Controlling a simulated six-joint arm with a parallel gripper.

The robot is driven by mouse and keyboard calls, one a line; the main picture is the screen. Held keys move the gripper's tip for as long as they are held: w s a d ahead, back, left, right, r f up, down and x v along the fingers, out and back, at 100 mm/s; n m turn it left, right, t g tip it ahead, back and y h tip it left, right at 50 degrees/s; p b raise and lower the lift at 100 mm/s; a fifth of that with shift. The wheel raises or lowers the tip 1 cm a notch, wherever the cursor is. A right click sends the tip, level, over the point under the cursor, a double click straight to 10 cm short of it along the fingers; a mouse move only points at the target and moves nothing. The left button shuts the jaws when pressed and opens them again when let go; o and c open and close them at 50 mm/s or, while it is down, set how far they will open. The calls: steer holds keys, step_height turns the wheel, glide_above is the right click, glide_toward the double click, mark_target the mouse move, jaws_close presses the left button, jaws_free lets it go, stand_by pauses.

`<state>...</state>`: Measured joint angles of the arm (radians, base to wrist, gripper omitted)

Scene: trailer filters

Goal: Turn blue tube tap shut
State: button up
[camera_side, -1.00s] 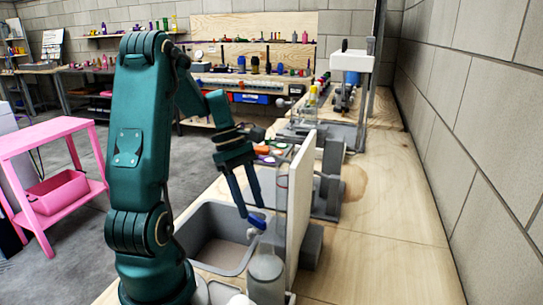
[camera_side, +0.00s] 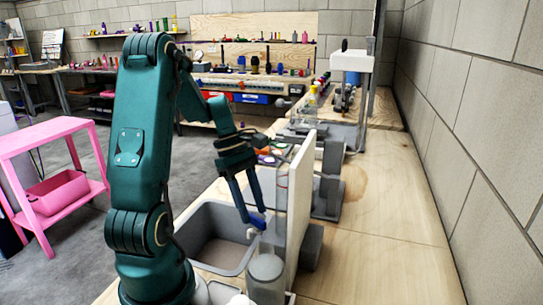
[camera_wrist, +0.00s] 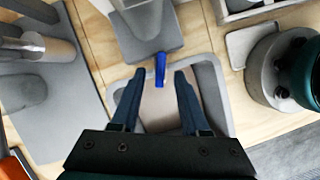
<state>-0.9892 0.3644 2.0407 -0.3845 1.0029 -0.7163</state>
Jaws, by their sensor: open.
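The blue tap handle (camera_side: 257,221) sits at the right side of a grey basin (camera_side: 183,237), near the upright white board (camera_side: 298,205). It also shows in the wrist view (camera_wrist: 160,68), upright in the picture and close to the gap between my fingertips. My gripper (camera_side: 255,216) points down with its fingertips around or just beside the handle; in the side view I cannot tell which. In the wrist view my gripper (camera_wrist: 156,76) is open, one finger on each side of the handle with room between. The tube itself is not clearly visible.
The white board rises close to the right of my fingers. Grey blocks and small coloured parts sit behind it. The wooden bench (camera_side: 385,235) is clear to the right.

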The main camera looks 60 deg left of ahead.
steer(key=shift+d+f, duration=0.25)
steer(key=shift+f, duration=0.35)
jaws_close()
